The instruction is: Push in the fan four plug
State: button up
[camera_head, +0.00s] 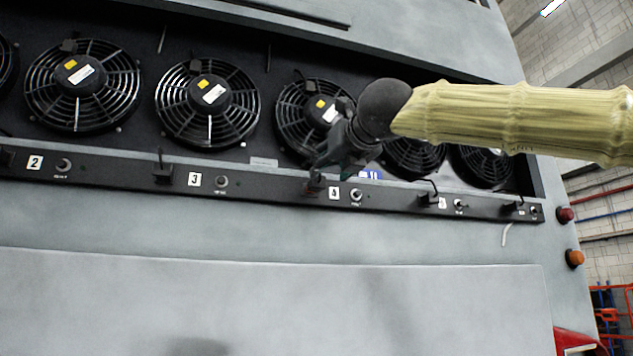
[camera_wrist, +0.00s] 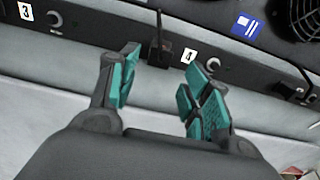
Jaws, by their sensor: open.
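The fan four plug (camera_wrist: 160,50) is a small black block with a cable rising from its top. It sits on the black rail, just left of the white 4 label (camera_wrist: 188,56). In the head view the plug (camera_head: 314,184) is partly hidden by my gripper. My gripper (camera_head: 324,168) is in front of the rail there. In the wrist view its two teal-padded fingers (camera_wrist: 167,76) are spread apart and empty. The plug shows between and beyond the fingertips. I cannot tell whether the plug is fully seated, or whether a finger touches it.
A row of round caged fans (camera_head: 207,103) is set above the rail (camera_head: 120,169). Other plugs with cables stand along it, such as the one by label 3 (camera_head: 163,173). A round knob (camera_wrist: 211,66) is right of label 4. The grey panel (camera_head: 250,300) below is clear.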

aim_at(319, 179)
jog(key=p+x, duration=0.4)
jog(key=x, duration=0.5)
jog(key=shift+w+f, duration=0.1)
jog(key=shift+w, duration=0.3)
jog(key=shift+c, duration=0.2)
